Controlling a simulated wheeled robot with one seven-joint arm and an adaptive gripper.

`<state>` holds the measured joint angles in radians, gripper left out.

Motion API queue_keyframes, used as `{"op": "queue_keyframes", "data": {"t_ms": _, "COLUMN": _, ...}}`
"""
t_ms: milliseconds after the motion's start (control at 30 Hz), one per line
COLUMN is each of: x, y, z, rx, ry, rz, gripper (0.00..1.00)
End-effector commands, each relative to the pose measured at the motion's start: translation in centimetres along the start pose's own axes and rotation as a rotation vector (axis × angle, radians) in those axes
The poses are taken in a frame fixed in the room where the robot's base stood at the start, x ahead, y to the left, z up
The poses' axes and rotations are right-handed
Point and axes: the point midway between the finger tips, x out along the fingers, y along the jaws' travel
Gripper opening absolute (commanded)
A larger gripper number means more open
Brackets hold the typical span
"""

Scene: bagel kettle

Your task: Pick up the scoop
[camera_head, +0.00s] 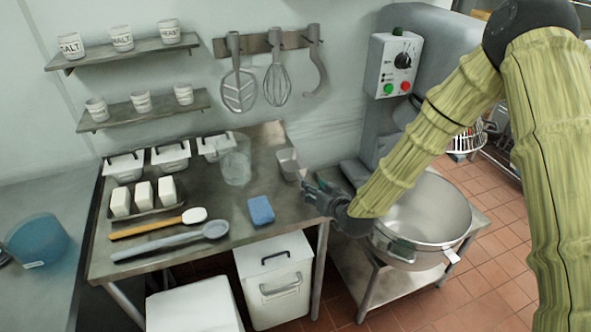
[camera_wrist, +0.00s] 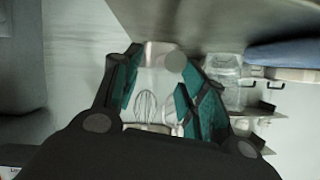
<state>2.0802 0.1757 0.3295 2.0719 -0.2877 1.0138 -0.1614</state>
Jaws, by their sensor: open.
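The scoop (camera_head: 289,164) looks like a small grey metal vessel at the right end of the steel table (camera_head: 268,140). My gripper (camera_head: 312,188) is just in front and to the right of it, over the table's right edge. In the wrist view, my gripper (camera_wrist: 164,62) is open, with its green-padded fingers spread. A pale metallic shape with a round end, apparently the scoop (camera_wrist: 174,62), shows between the fingertips. I cannot tell whether the fingers touch it.
A clear jar (camera_head: 236,165) and a blue sponge (camera_head: 261,210) are nearby on the table. A large mixer bowl (camera_head: 424,222) stands to the right below my arm. A whisk (camera_head: 277,82) and other utensils hang on the wall. Lidded containers and butter blocks fill the table's left side.

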Motion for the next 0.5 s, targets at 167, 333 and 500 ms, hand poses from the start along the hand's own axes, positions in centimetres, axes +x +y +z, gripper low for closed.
{"op": "queue_keyframes", "data": {"t_ms": 167, "x": 1.1, "y": -0.1, "z": 0.0, "rx": 0.000, "ry": -0.001, "rz": -0.001, "gripper": 0.42}}
{"op": "queue_keyframes", "data": {"t_ms": 333, "x": 1.9, "y": -0.4, "z": -0.3, "rx": 0.000, "ry": -0.001, "rz": -0.002, "gripper": 0.42}}
{"op": "queue_keyframes", "data": {"t_ms": 500, "x": 3.8, "y": -0.8, "z": -0.6, "rx": 0.000, "ry": -0.002, "rz": -0.001, "gripper": 0.42}}
